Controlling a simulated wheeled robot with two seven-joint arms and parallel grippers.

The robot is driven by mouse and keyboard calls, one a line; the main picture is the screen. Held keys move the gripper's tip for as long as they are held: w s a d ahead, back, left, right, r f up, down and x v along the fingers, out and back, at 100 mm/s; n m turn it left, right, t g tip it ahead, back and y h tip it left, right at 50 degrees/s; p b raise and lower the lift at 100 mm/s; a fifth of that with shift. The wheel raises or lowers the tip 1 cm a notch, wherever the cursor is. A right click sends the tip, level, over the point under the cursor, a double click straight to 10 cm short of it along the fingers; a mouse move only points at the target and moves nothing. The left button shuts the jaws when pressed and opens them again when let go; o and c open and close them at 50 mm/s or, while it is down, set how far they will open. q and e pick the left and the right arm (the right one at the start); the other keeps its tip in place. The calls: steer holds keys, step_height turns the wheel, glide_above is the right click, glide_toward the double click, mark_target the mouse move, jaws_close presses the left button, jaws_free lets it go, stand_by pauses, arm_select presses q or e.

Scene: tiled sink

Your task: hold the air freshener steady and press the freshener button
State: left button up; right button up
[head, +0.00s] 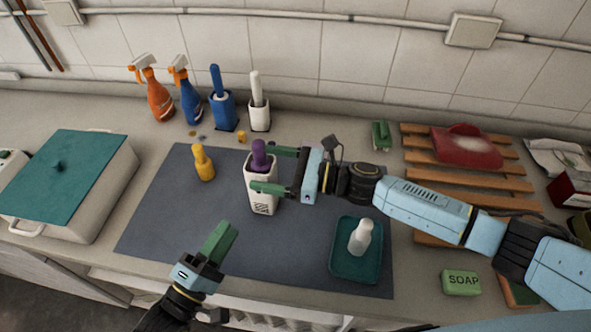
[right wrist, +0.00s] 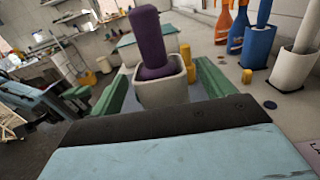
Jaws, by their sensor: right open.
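The air freshener, a white container (head: 263,196) with a purple top (head: 259,156), stands upright on the dark mat. In the right wrist view its purple top (right wrist: 149,42) rises from the white body (right wrist: 162,92). My right gripper (head: 276,171) comes in from the right, open, with one green finger on each side of the container. I cannot tell whether the fingers touch it. My left gripper (head: 221,240) is in front and to the left of the container, lower in the picture and apart from it. Its green fingers appear together and empty.
A yellow bottle (head: 203,162) stands left of the freshener. A teal tray (head: 343,266) with a white bottle (head: 360,238) is at the right of the grey mat (head: 160,215). Spray bottles (head: 158,100) and brush holders (head: 260,117) line the back. A teal-lidded box (head: 85,200) is left.

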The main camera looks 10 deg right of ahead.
mark_target(252, 165)
steer(key=shift+x, duration=2.05)
steer(key=c, duration=1.2)
arm_select(q)
jaws_close()
arm_select(e)
steer(key=shift+c, duration=0.5)
